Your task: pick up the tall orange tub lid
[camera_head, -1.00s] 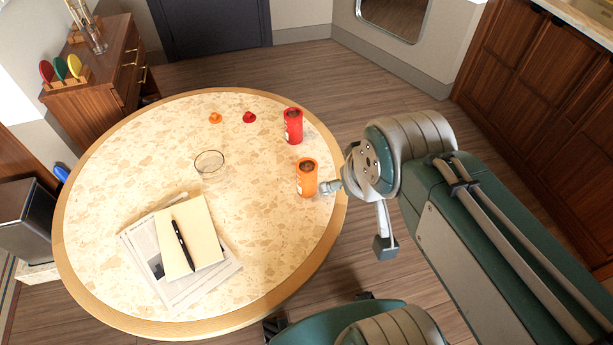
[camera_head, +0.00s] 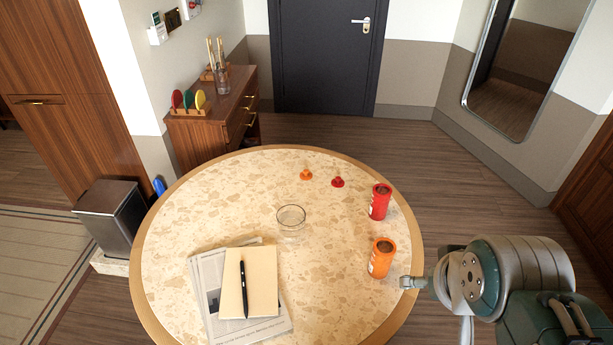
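The small orange lid (camera_head: 306,175), with a knob on top, lies near the far edge of the round table (camera_head: 190,215). The orange tub (camera_head: 380,260) stands upright and uncovered near the table's right edge, with dark contents showing. My gripper (camera_head: 437,305) is at the lower right, just beside the table's right rim. One finger points left toward the orange tub and the other hangs down, cut off by the picture's bottom edge. The fingers are spread, with nothing seen between them. The gripper is well away from the orange lid.
A red lid (camera_head: 338,182) lies right of the orange lid. An uncovered red tub (camera_head: 379,204) stands behind the orange tub. A glass bowl (camera_head: 290,217) sits mid-table. A notepad (camera_head: 262,280) with a pen lies on a newspaper (camera_head: 212,300). The far left tabletop is clear.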

